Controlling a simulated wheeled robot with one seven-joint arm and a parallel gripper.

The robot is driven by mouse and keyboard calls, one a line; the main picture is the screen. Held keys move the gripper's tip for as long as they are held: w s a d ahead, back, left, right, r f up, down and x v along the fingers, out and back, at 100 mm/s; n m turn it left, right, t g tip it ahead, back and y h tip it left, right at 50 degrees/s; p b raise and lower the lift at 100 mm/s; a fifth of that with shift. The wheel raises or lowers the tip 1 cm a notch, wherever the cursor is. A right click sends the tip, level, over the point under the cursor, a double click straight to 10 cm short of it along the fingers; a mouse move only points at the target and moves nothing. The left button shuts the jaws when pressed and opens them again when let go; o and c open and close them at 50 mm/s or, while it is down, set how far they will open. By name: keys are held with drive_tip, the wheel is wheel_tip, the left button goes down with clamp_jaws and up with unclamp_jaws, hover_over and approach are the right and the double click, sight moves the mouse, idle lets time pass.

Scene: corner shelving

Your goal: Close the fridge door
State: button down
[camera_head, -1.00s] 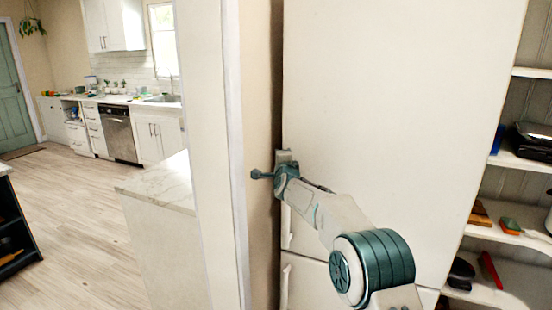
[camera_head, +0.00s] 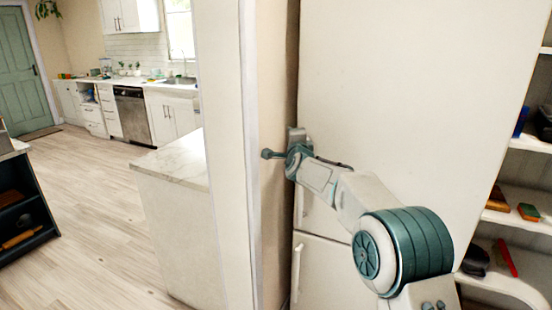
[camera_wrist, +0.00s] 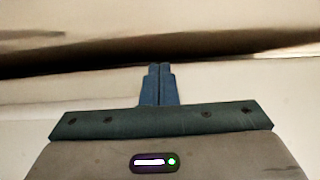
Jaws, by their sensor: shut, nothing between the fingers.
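The white fridge (camera_head: 410,90) fills the right half of the head view, with an upper door and a lower door (camera_head: 325,262). Its two handles, partly covered by my arm, run along the left edge. The upper door looks flat to the front; I cannot tell whether it stands ajar. My gripper (camera_head: 268,153) is at the fridge's left edge, beside the narrow wall. In the wrist view my gripper's fingers (camera_wrist: 159,85) are together and empty, over a pale surface with their tips near a dark gap. Contact cannot be told.
A beige wall end (camera_head: 225,150) stands close left of the fridge, with a marble-topped counter (camera_head: 175,160) beyond it. Open shelves (camera_head: 520,200) with small items stand at the right. The wooden floor (camera_head: 90,210) at the left is clear. A dark cabinet (camera_head: 25,210) is at the far left.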

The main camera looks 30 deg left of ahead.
drive_tip(key=s+b, duration=0.2)
drive_tip(key=s, duration=0.8)
drive_tip(key=s+d+f+n+g+h+p, duration=0.1)
drive_tip(key=s+d+f+n+g, duration=0.15)
drive_tip(key=d, duration=0.75)
drive_tip(key=s+d+f+n+g+h, duration=0.1)
drive_tip(key=s+d+n+g+h, duration=0.2)
drive_tip(key=d, duration=0.7)
drive_tip(key=s+d+f+n+g+p, duration=0.1)
drive_tip(key=s+d+n, duration=0.25)
drive_tip(key=d, duration=0.65)
drive_tip(key=s+d+f+n+g+h, duration=0.1)
drive_tip(key=s+d+f+g+h, duration=0.1)
drive_tip(key=s+d, duration=0.8)
drive_tip(key=s+d+f+n+g+h+p, duration=0.1)
drive_tip(key=s+d+f+g+h, duration=0.2)
drive_tip(key=s+d+f, duration=0.4)
drive_tip(key=s+d+g, duration=0.1)
drive_tip(key=s+d, duration=0.1)
drive_tip(key=s, duration=0.4)
drive_tip(key=shift+s+d+f+n, duration=0.15)
drive_tip(key=shift+s+d+n, duration=0.15)
drive_tip(key=shift+s+d, duration=0.1)
